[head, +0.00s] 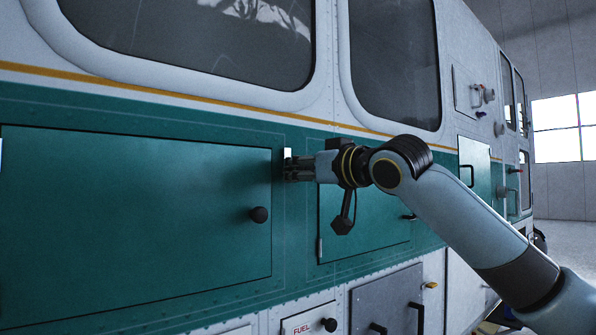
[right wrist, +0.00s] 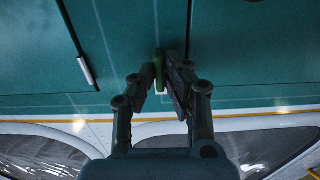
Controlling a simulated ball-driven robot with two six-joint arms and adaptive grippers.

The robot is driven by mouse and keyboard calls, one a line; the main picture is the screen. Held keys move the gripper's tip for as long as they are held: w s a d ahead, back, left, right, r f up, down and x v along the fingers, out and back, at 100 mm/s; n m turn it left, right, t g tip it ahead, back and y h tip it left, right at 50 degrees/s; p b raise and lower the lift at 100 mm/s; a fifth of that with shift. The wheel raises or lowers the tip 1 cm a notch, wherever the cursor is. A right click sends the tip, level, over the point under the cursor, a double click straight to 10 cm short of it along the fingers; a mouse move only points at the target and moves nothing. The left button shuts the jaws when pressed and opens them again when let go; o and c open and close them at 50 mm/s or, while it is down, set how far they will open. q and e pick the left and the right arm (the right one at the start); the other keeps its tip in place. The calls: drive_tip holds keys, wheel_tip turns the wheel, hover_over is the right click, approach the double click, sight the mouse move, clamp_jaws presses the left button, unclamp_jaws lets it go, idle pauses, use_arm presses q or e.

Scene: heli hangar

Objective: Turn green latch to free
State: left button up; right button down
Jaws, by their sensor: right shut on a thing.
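The green latch (right wrist: 159,72) shows in the right wrist view as a narrow green bar. It lies roughly parallel to the edge of the large teal door (head: 130,215), on the strip of wall beside it. My right gripper (right wrist: 164,78) is shut on the latch, one finger on each side. In the head view my right gripper (head: 290,168) is against the wall near the door's upper right corner and hides the latch. A small white piece (head: 287,153) shows just above the fingers. My left gripper is not in view.
A smaller teal door (head: 365,232) lies behind my right forearm. Below are a fuel panel (head: 309,326) and a grey panel (head: 387,300) with black handles. Windows (head: 395,60) are above. Open floor (head: 570,236) shows at far right.

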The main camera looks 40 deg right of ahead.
drive_tip(key=c, duration=1.4)
unclamp_jaws()
drive_tip(key=shift+f, duration=0.1)
wheel_tip(320, 180, up, 10)
drive_tip(key=shift+r, duration=0.1)
